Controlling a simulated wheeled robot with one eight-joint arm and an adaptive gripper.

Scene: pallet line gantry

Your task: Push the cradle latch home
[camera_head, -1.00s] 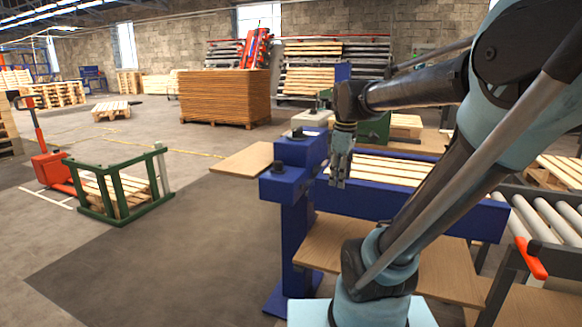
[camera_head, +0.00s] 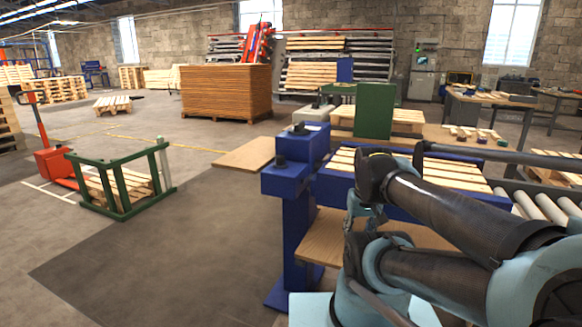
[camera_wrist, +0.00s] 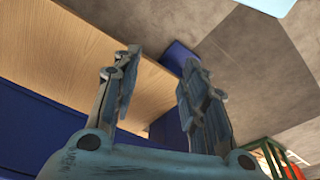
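The cradle is a blue steel frame (camera_head: 300,210) with a post and a block-shaped head, holding a slatted wooden pallet (camera_head: 450,175). Black fittings (camera_head: 280,160) sit on the head; I cannot tell which part is the latch. My gripper (camera_wrist: 162,57) is open and empty in the wrist view, its two fingers well apart. In the head view my gripper (camera_head: 366,212) is in front of the blue side beam, right of the post, partly hidden by my arm. The wrist view shows blue metal (camera_wrist: 180,58) beyond the fingertips, apart from them as far as I can tell.
A wooden board (camera_head: 328,240) lies beside the post, below the blue beam. A green block (camera_head: 375,110) stands behind the pallet. Rollers (camera_head: 535,205) are at the right.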

